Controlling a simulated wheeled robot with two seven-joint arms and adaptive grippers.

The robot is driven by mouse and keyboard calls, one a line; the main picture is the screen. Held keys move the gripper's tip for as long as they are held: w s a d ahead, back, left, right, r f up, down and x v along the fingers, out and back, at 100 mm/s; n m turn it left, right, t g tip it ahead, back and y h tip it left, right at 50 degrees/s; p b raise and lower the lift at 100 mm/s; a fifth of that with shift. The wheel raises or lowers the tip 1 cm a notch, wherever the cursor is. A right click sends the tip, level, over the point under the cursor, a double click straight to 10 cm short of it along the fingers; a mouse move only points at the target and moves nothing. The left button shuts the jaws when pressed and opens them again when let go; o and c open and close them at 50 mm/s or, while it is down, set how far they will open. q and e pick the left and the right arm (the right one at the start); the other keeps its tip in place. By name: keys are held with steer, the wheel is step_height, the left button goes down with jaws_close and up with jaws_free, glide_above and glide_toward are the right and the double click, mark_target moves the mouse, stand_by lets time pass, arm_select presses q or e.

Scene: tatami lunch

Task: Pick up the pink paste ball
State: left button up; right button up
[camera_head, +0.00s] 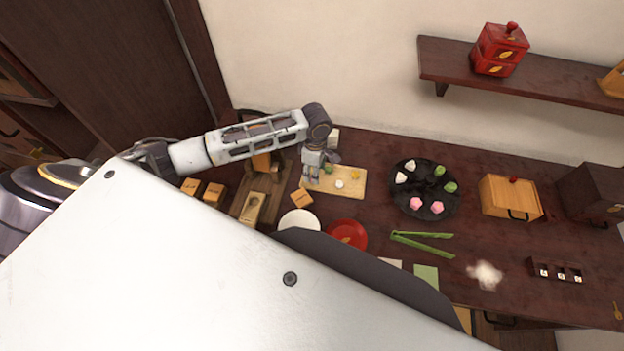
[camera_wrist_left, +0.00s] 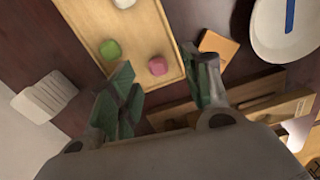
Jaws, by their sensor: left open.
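The pink paste ball (camera_wrist_left: 158,66) lies on the light wooden board (camera_wrist_left: 142,22) in the left wrist view, near the board's edge. It sits between and beyond the two fingertips of my open left gripper (camera_wrist_left: 160,72), with nothing held. A green ball (camera_wrist_left: 111,49) lies beside it, and a white one is partly cut off at the top. In the head view my left gripper (camera_head: 312,176) is over the left end of the board (camera_head: 352,189), and I cannot make out the pink ball there. My right gripper is not in view.
A white plate (camera_head: 300,222) and a red dish (camera_head: 347,235) stand in front of the board. A small wooden block (camera_head: 301,198) lies close to my gripper. A black round tray (camera_head: 408,210) with sweets and green tongs (camera_head: 424,242) are to the right.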

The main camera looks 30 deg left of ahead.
arm_select(q)
steer(key=shift+w+f, duration=0.15)
steer(key=shift+f, duration=1.1)
steer(key=shift+w+f, duration=0.15)
steer(key=shift+f, duration=1.1)
steer(key=shift+c, duration=0.5)
steer(key=c, duration=0.7)
